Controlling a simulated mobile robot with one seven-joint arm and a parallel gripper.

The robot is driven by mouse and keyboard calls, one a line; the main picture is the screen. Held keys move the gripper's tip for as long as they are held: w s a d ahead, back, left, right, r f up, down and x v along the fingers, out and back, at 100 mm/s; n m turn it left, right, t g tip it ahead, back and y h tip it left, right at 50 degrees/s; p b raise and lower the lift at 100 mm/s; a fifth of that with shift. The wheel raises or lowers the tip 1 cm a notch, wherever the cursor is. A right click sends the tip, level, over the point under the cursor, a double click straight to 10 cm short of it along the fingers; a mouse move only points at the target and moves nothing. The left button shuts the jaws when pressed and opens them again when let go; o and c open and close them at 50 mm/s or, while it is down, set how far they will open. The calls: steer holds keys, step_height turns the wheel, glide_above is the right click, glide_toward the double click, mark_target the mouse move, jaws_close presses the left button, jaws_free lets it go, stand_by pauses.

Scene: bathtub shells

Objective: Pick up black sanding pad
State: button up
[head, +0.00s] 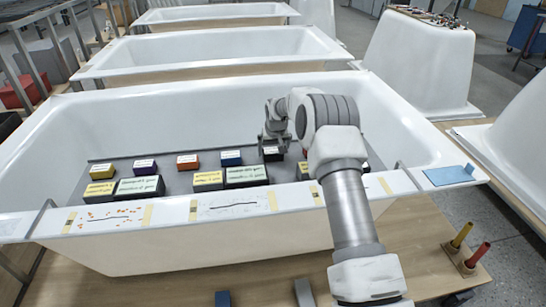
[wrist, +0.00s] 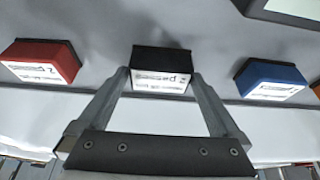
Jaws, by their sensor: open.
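The black sanding pad (wrist: 162,58) is a small block with a white printed label, in the middle of the wrist view. In the head view the black pad (head: 271,155) sits on the grey board inside the front bathtub, right of the blue block and partly hidden by my gripper. My gripper (wrist: 160,76) is open, with one fingertip at each side of the black pad's near end in the wrist view. I cannot tell whether the fingers touch it. In the head view my gripper (head: 271,142) points down over the pad.
A blue block (wrist: 271,78) and a red block (wrist: 42,60) flank the black pad with free board between. Larger yellow and dark labelled blocks (head: 246,175) stand nearer the tub's front rim (head: 200,212). The tub walls (head: 60,140) enclose the board.

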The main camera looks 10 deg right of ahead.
mark_target(273, 150)
steer(key=shift+w+f, duration=0.2)
steer(key=shift+f, duration=0.3)
steer(key=c, duration=1.1)
steer(key=shift+r, duration=0.15)
steer(key=shift+r, duration=0.55)
step_height(273, 150, up, 3)
steer(key=shift+f+p, duration=0.15)
steer(key=shift+p, duration=0.35)
steer(key=s+d+r, duration=0.2)
steer(key=d, duration=0.1)
steer(key=s+d+r+p, duration=0.1)
steer(key=s+d+r, duration=0.1)
steer(key=d, duration=0.1)
steer(key=s+d+r, duration=0.3)
steer(key=shift+d, duration=0.2)
